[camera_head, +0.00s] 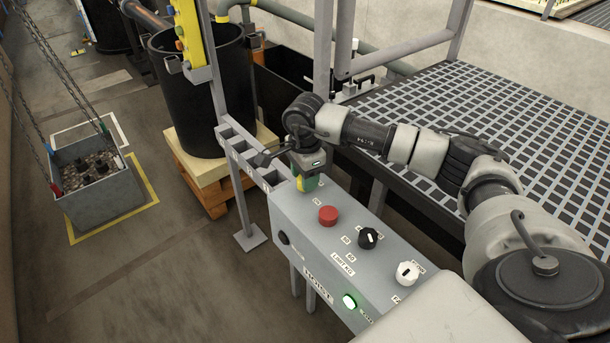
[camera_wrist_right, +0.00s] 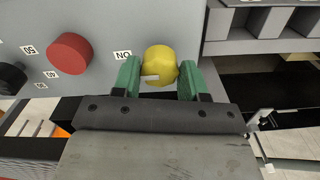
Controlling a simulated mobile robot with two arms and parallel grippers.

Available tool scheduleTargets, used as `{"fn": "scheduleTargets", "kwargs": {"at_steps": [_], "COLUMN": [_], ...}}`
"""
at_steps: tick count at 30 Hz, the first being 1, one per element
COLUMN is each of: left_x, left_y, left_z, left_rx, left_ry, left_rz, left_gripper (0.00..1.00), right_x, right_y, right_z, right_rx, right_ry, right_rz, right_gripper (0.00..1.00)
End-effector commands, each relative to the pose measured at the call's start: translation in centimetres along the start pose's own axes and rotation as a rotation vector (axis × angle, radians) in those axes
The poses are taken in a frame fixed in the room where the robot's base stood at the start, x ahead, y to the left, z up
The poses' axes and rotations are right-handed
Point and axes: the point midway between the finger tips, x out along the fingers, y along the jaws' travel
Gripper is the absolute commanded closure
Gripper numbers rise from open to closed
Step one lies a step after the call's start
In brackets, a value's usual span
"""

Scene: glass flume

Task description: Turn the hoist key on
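The hoist key is a round yellow knob (camera_wrist_right: 160,63) with a short pale mark, on the grey hoist panel (camera_head: 345,232). In the right wrist view its mark lies sideways on the side of the ON label (camera_wrist_right: 122,54). My right gripper (camera_wrist_right: 160,80) has its green fingers on both sides of the key, seemingly touching it. In the head view the right gripper (camera_head: 307,181) points down at the panel's far end and mostly hides the key. My left gripper is not in view.
The panel also carries a red button (camera_head: 328,215), a black knob (camera_head: 368,238), a white knob (camera_head: 407,272) and a lit green lamp (camera_head: 349,301). A grated platform (camera_head: 480,120) lies right.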

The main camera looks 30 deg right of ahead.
Motion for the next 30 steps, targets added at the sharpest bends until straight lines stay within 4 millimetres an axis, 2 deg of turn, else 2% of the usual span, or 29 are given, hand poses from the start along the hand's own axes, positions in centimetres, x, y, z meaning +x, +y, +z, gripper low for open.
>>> {"fn": "scheduleTargets", "kwargs": {"at_steps": [1,4,14,17,24,30], "left_x": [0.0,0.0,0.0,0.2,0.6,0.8], "left_y": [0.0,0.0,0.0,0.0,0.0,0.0], "left_z": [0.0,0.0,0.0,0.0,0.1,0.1], "left_rx": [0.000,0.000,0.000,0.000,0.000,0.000], "left_ry": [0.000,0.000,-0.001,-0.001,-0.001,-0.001], "left_rz": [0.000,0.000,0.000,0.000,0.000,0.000], "left_gripper": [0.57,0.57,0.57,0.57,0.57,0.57], "right_x": [-0.1,-0.1,-0.4,-1.5,-6.3,-9.6], "right_y": [-0.1,0.0,0.0,-0.1,-0.1,-0.1], "right_z": [0.0,0.0,0.0,0.0,0.0,0.0], "right_rx": [0.000,0.001,0.001,0.001,0.000,0.001], "right_ry": [-0.001,0.000,0.000,0.000,-0.001,0.000], "right_rz": [-0.002,-0.001,-0.001,-0.002,-0.005,-0.003], "right_gripper": [0.49,0.35,0.35,0.35,0.35,0.35]}}
